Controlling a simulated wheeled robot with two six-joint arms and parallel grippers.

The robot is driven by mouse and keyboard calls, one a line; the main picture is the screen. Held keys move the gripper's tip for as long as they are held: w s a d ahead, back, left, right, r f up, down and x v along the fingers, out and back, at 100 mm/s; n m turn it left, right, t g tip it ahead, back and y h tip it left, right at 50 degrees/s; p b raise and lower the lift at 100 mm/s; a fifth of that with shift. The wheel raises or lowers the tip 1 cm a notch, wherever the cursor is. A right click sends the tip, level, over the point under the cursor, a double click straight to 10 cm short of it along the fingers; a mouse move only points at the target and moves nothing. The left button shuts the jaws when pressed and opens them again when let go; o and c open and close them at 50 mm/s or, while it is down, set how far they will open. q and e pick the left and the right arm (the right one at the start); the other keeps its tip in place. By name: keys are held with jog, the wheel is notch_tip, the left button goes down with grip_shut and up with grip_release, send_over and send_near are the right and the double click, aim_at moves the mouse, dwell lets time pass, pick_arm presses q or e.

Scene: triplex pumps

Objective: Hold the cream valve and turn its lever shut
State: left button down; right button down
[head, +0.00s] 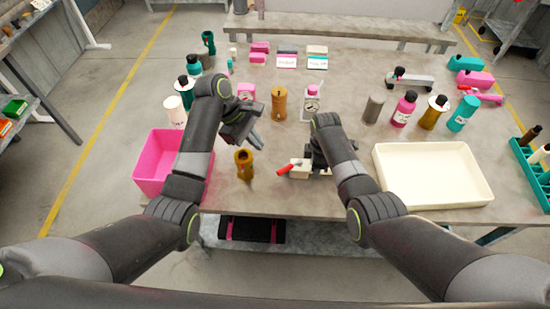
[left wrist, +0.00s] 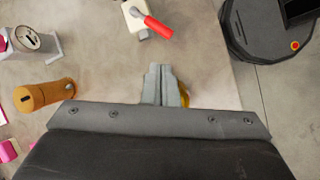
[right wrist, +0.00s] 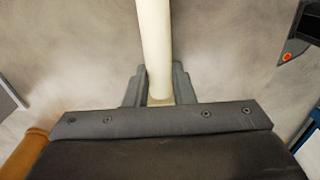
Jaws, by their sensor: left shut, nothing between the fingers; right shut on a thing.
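The cream valve (head: 300,174) is near the table's front middle, and its red lever (head: 288,168) points left and slightly toward me. In the left wrist view the valve (left wrist: 136,20) is at the top edge, with the lever (left wrist: 157,27) slanting down to the right. My right gripper (head: 319,167) is shut on the valve; the right wrist view shows a long cream part (right wrist: 153,45) between its fingers. My left gripper (head: 259,143) is shut and empty, above the table to the left of the valve and apart from the lever. The right gripper hides part of the valve.
A brown cylinder (head: 244,164) stands just below my left gripper. A pink bin (head: 155,165) is at left and a cream tray (head: 432,174) at right. Several bottles and an orange-brown canister (head: 279,104) stand farther back.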

aim_at(280, 172)
pick_arm(q)
jog(key=w+a+m+g+h, duration=0.1)
jog(key=w+m, duration=0.2)
jog(key=m, duration=0.9)
jog(key=w+a+m+g, duration=0.1)
jog(key=w+a+m, duration=0.15)
jog(key=m, duration=0.95)
jog(key=x, duration=0.5)
jog(key=d+x, duration=0.1)
jog(key=x, duration=0.5)
jog(key=shift+w+r, duration=0.1)
jog(key=shift+s+d+f+t, duration=0.15)
jog(key=shift+s+d, duration=0.3)
jog(key=shift+s, duration=0.25)
jog(key=shift+s+d+f+t, duration=0.1)
jog(key=shift+s+d+t, duration=0.05)
jog(key=shift+s+d, duration=0.45)
jog(key=shift+s+n, duration=0.3)
jog(key=shift+s, duration=0.05)
jog(key=s+n+t, duration=0.1)
jog(key=s+d+n+t, duration=0.1)
jog(key=n, duration=0.1)
jog(key=shift+s+d+n+t+h, duration=0.15)
jog(key=shift+s+n+t+h, duration=0.15)
jog(key=shift+s+d, duration=0.85)
jog(key=shift+d, duration=0.05)
jog(key=shift+s+d, duration=0.1)
